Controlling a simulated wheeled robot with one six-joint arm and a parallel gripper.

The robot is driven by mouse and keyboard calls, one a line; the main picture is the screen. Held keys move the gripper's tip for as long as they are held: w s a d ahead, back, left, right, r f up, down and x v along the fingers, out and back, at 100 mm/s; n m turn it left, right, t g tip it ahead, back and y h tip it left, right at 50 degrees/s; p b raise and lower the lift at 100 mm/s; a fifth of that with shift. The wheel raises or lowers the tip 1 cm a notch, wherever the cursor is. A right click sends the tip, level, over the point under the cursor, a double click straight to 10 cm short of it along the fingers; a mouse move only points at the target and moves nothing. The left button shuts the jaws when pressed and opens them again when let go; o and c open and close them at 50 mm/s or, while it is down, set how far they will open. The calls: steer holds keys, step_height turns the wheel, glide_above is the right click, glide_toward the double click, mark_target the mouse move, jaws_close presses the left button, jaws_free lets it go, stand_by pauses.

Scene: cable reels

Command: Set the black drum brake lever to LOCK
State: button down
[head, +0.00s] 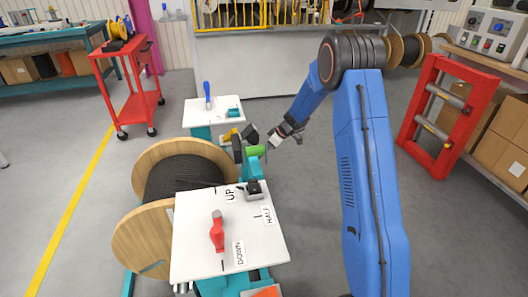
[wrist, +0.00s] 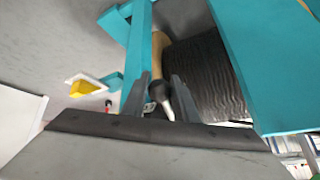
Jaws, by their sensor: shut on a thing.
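The black drum brake lever shows in the wrist view as a dark knob (wrist: 160,91) on a pale rod. My gripper (wrist: 163,82) has its two dark fingers on either side of this knob and is shut on it. The wooden flange and the dark cable drum lie just beyond the fingers. In the head view my gripper (head: 252,135) is low beside the far side of the cable reel (head: 184,178), near a green part (head: 255,151). The lever is not clear there. No LOCK mark can be read in either view.
A white panel (head: 195,260) with a red lever (head: 217,232) and UP, HALF and DOWN labels stands in front. A smaller white panel (head: 200,117) with a blue lever (head: 207,92) is behind. A red cart (head: 128,85) and red frame (head: 438,110) flank open floor.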

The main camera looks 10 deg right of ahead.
steer(key=shift+s+a+f, duration=0.15)
steer(key=shift+a+f, duration=0.1)
steer(key=shift+a, duration=0.1)
steer(key=c, duration=1.4)
jaws_free()
steer(key=shift+a, duration=0.1)
steer(key=shift+c, duration=0.2)
steer(key=shift+r, duration=0.1)
steer(key=shift+d+r, duration=0.4)
steer(key=v, duration=1.6)
steer(key=shift+r, duration=0.2)
steer(key=shift+s, duration=0.1)
